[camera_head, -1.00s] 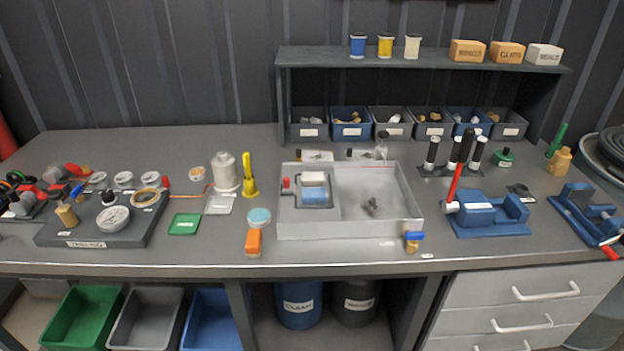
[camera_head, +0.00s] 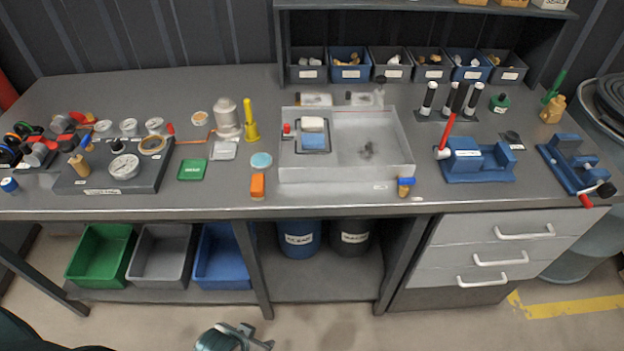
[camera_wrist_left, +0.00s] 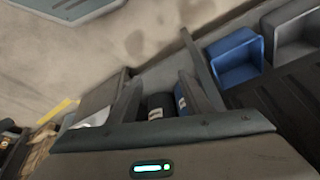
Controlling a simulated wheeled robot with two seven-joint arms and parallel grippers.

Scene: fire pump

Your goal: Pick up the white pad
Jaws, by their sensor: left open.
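A white pad (camera_head: 312,124) lies beside a blue pad (camera_head: 314,141) in a small dark holder at the left of the grey tray (camera_head: 347,172) on the bench. My left gripper (camera_head: 258,338) is at the bottom of the head view, low in front of the bench and far from the pads. It is open and empty. The left wrist view shows floor and bins, and no pad. My right gripper is not in view.
The bench's front edge (camera_head: 330,211) lies between my left gripper and the pads. A blue vise (camera_head: 474,164) is on the right. Shelf bins are behind.

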